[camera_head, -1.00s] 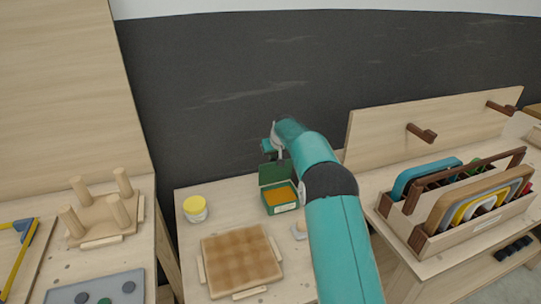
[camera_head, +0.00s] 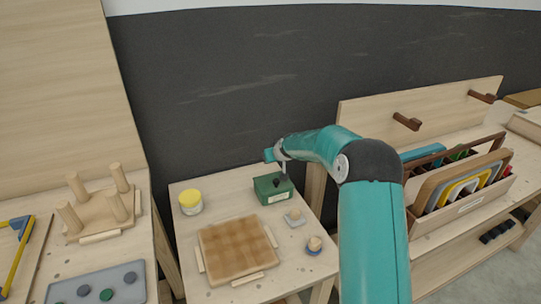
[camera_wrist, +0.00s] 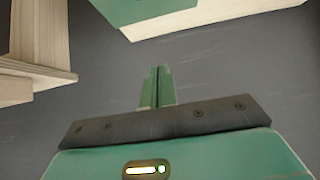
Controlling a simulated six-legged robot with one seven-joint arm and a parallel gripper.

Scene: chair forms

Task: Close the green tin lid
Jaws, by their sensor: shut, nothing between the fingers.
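The green tin (camera_head: 271,189) stands on the small wooden table, a pale label on its front. Its green lid (camera_head: 268,182) is down over the top, and the orange inside is hidden. My gripper (camera_head: 280,181) is shut and empty, pointing down at the top of the tin; I cannot tell whether it touches the lid. In the wrist view the gripper's two green fingers (camera_wrist: 157,87) are together, and a green surface (camera_wrist: 150,10), likely the tin, shows at the top edge.
A yellow-lidded jar (camera_head: 190,202) stands left of the tin and a checkered board (camera_head: 238,248) lies in front. A dark wall (camera_head: 220,100) rises behind. A rack of boards (camera_head: 460,190) stands on the right bench.

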